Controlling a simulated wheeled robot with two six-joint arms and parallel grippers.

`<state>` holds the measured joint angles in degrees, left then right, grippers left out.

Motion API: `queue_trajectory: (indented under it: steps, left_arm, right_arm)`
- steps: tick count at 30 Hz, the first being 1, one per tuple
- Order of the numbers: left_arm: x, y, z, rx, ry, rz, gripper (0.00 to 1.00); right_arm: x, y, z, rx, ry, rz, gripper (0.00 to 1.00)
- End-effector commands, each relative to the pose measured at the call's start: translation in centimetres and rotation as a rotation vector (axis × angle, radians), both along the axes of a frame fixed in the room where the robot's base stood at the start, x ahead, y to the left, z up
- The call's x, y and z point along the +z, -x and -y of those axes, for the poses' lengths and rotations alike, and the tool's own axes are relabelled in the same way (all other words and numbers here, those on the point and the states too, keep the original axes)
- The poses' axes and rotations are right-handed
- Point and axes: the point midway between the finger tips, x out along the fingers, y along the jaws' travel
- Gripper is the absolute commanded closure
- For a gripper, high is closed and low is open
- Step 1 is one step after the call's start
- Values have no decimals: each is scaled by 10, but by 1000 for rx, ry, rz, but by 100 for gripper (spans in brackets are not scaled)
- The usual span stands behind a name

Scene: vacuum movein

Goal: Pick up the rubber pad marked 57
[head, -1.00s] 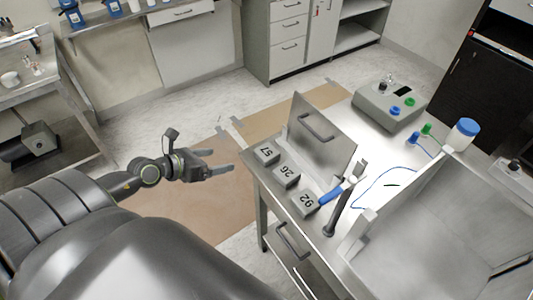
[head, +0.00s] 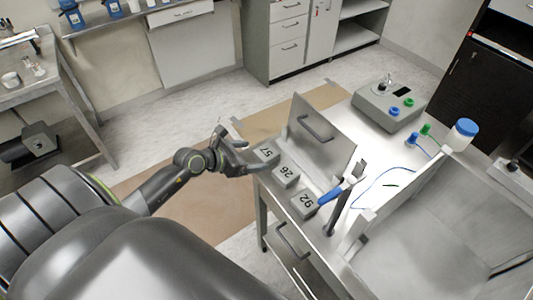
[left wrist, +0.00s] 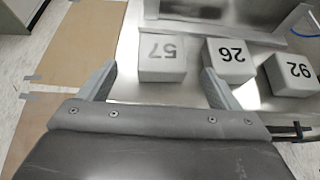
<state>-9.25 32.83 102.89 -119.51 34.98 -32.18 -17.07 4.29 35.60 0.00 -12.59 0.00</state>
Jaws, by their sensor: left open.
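The rubber pad marked 57 (head: 266,153) is a grey block at the left end of a row on the metal table. It also shows in the left wrist view (left wrist: 162,60), ahead of my fingers and roughly between their lines. My left gripper (head: 250,157) is open beside the pad, at the table's left edge. In the left wrist view its two fingers (left wrist: 158,88) are spread and nothing is between them. In the head view the gripper's tip lies close to the pad; I cannot tell whether they touch. My right gripper does not show.
The pad marked 26 (head: 286,175) and the pad marked 92 (head: 304,204) stand in the same row. An upright metal plate with a handle (head: 318,128) rises behind them. A blue-handled tool (head: 331,195) lies close to 92. A large metal chamber (head: 440,240) fills the right.

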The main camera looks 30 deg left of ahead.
Motion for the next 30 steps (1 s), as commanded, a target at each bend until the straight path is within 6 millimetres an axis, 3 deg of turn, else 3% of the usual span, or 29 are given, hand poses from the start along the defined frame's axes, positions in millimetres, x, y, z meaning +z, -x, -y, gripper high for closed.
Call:
queue_trajectory:
  steps: [8, 18, 27, 30]
  left_arm:
    - [-6, -17, 7, 0, 1, 2, 15]
    - [-22, -51, 23, 0, 0, 1, 15]
    - [-25, -54, 24, 0, -1, 0, 15]
    - [-25, -54, 24, 0, -1, 0, 26]
  right_arm:
    - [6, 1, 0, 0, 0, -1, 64]
    - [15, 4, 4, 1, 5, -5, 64]
    - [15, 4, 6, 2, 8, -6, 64]
    - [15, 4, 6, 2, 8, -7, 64]
